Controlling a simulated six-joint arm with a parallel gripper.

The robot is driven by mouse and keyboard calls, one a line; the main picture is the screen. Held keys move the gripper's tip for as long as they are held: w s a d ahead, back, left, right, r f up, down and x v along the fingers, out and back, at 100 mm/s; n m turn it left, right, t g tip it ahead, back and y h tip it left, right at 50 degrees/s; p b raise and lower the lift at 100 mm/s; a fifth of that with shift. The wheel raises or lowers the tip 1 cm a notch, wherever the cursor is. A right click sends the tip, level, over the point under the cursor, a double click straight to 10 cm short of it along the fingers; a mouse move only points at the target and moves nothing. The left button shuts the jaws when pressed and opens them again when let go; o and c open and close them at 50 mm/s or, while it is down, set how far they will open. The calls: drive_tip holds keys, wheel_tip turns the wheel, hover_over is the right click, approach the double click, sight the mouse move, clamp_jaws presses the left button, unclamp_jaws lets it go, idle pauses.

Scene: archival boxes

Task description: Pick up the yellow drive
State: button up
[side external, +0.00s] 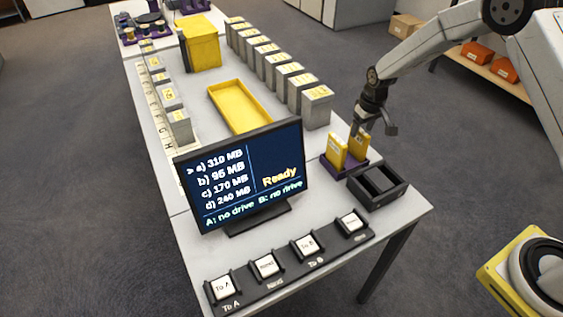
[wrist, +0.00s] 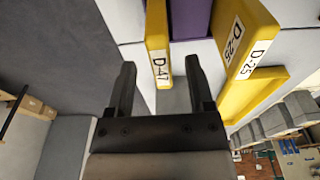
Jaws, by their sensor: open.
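Two yellow drives stand upright side by side in a purple holder (side external: 344,169) on the table: a left one (side external: 336,153) and a right one (side external: 359,146). In the wrist view they are labelled D-47 (wrist: 157,30) and D-25 (wrist: 246,50). My gripper (side external: 374,129) is at the top of the right drive in the side view. In the wrist view my gripper (wrist: 158,65) is open, with the D-47 drive's end showing between its fingers and gaps on both sides. The lower parts of the drives are partly hidden.
A dark two-slot dock (side external: 378,188) stands just in front of the holder. A monitor (side external: 243,177) is to the left, with a button strip (side external: 290,262) before it. A yellow tray (side external: 240,106) and a row of grey boxes (side external: 317,106) lie behind.

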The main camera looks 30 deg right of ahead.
sight(358, 138)
drive_tip(key=shift+w+f, duration=0.15)
drive_tip(key=shift+f, duration=1)
drive_tip(key=shift+w+f, duration=0.1)
drive_tip(key=shift+f, duration=1)
clamp_jaws()
